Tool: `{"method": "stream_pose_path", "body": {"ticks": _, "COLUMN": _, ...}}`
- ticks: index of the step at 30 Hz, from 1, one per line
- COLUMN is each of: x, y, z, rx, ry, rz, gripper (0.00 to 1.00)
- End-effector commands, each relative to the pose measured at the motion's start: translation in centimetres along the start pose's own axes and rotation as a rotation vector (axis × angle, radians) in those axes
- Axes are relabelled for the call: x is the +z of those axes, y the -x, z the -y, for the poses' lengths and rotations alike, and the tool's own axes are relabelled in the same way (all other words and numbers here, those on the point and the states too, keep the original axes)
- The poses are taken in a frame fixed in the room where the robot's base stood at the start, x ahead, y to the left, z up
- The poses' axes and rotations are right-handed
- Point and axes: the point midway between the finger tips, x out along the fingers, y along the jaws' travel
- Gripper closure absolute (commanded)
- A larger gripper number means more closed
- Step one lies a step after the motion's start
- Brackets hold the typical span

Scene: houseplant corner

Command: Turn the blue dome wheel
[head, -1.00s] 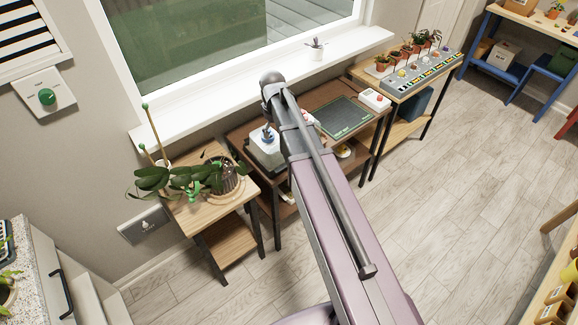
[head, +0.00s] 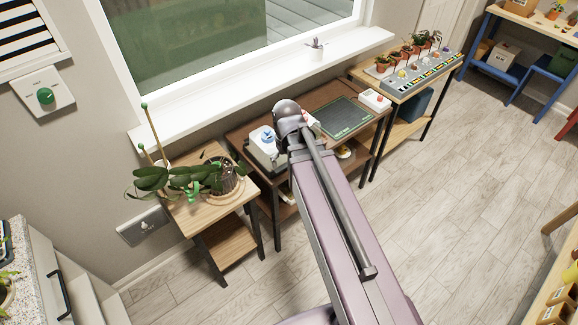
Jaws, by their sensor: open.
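A small blue part (head: 267,136), which looks like the blue dome wheel, sits on top of a pale box-shaped unit (head: 259,149) at the left end of the brown table, left of my raised arm. Its fine shape is too small to make out. My arm rises from the bottom of the head view, and its dark upper joint stands just right of the blue part in the picture. My gripper and its fingers do not show; the arm hides what is behind it. I cannot tell whether anything touches the wheel.
A wooden stand (head: 205,216) with a leafy plant (head: 178,180) is at left. A plant bench (head: 420,72) is at right.

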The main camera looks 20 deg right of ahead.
Motion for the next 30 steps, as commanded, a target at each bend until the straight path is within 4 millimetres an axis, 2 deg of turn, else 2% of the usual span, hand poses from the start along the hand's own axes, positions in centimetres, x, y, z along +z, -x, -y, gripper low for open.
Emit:
{"method": "stream_pose_path", "body": {"ticks": 1, "x": 0.7, "y": -0.1, "z": 0.1, "rx": 0.0, "ry": -0.015, "rz": 0.0, "gripper": 0.0}}
{"method": "stream_pose_path", "body": {"ticks": 6, "x": 1.7, "y": -0.1, "z": 0.2, "rx": 0.0, "ry": -0.052, "rz": 0.0, "gripper": 0.0}}
{"method": "stream_pose_path", "body": {"ticks": 19, "x": 1.9, "y": -0.1, "z": 0.2, "rx": 0.0, "ry": -0.065, "rz": 0.0, "gripper": 0.0}}
{"method": "stream_pose_path", "body": {"ticks": 25, "x": 3.7, "y": -0.1, "z": 0.4, "rx": 0.0, "ry": -0.115, "rz": 0.0, "gripper": 0.0}}
{"method": "stream_pose_path", "body": {"ticks": 30, "x": 3.7, "y": -0.1, "z": 0.4, "rx": 0.0, "ry": -0.127, "rz": 0.0, "gripper": 0.0}}
